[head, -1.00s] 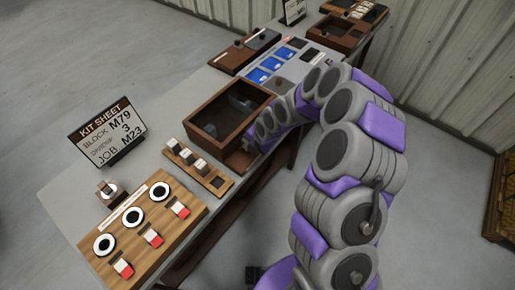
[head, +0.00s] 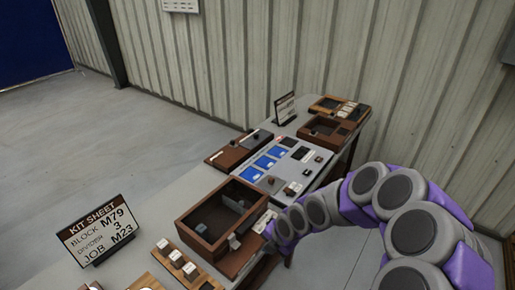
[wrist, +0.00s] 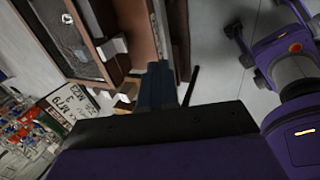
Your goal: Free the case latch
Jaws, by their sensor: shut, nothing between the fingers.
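The case is a brown open-topped wooden box (head: 184,217) on the table in the head view, with grey pieces inside. Its brown wall and dark inside also show in the wrist view (wrist: 84,62). A small pale piece (head: 235,241) sits at the case's near right side; I cannot tell whether it is the latch. My gripper is beside that side of the case, its tips unclear in the head view. In the wrist view my gripper (wrist: 160,72) has its blue-grey fingers together and empty, right of a pale block (wrist: 112,46) on the case.
A kit sheet sign (head: 97,229) stands at the left. White-topped blocks (head: 176,258) sit on a strip nearer me. Behind the case are a grey panel with blue tiles (head: 264,161) and brown trays (head: 325,127). A corrugated wall closes the back.

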